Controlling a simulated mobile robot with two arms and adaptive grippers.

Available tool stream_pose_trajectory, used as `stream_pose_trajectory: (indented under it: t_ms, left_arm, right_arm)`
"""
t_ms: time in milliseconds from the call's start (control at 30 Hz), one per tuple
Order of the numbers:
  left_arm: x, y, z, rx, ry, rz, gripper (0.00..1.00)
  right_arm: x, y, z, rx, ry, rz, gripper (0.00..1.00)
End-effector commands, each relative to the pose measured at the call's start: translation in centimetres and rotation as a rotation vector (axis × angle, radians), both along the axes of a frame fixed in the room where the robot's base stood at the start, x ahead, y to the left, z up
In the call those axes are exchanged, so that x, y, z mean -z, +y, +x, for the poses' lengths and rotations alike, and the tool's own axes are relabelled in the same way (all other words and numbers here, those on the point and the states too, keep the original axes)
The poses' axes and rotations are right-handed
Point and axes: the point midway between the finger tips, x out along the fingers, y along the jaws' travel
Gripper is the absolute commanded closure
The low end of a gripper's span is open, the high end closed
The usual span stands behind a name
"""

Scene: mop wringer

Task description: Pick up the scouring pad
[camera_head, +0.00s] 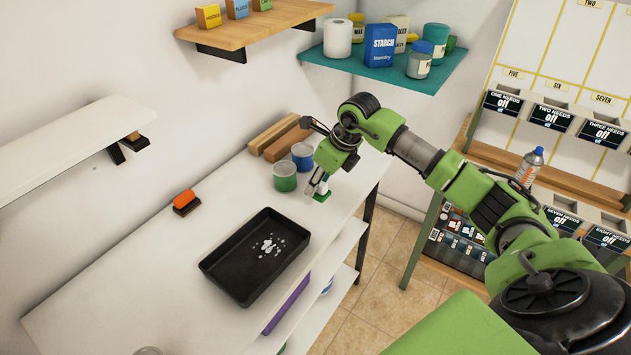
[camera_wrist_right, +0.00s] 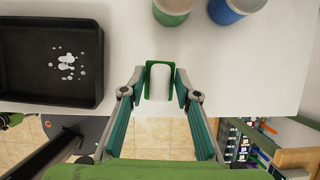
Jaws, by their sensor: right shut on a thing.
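The scouring pad (camera_head: 322,193) is a small green piece with a white middle, near the right edge of the white worktop. In the right wrist view the pad (camera_wrist_right: 159,82) stands between the two fingertips, close to the worktop's front edge. My right gripper (camera_head: 319,186) comes down on it from above and is shut on it, one finger on each side; it also shows in the wrist view (camera_wrist_right: 160,86). I cannot tell whether the pad touches the worktop or is slightly above it. My left gripper is not in view.
A green can (camera_head: 285,178) and a blue can (camera_head: 302,158) stand just behind the pad. A black tray (camera_head: 222,262) with white bits lies to the left. An orange-topped brush (camera_head: 185,202) lies near the wall. The worktop (camera_head: 150,290) is clear left of the tray.

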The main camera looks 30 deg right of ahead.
Motion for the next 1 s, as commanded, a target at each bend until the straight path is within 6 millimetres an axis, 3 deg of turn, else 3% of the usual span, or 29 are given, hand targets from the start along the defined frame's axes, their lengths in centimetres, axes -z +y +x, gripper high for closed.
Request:
stream_pose_trajectory:
  t_ms: [33,200,600,1000]
  left_arm:
    - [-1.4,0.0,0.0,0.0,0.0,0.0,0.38]
    - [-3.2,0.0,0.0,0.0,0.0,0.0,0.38]
    - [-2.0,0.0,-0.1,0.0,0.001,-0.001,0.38]
    - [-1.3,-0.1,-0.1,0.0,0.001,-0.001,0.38]
  right_arm:
    - [-1.8,0.0,-0.8,-0.001,-0.001,-0.002,0.92]
    - [-4.7,0.6,-3.4,-0.002,0.0,-0.004,0.92]
    - [-6.8,2.0,-9.8,-0.001,0.0,-0.003,0.92]
    - [-7.9,2.5,-12.0,0.0,-0.001,0.001,0.92]
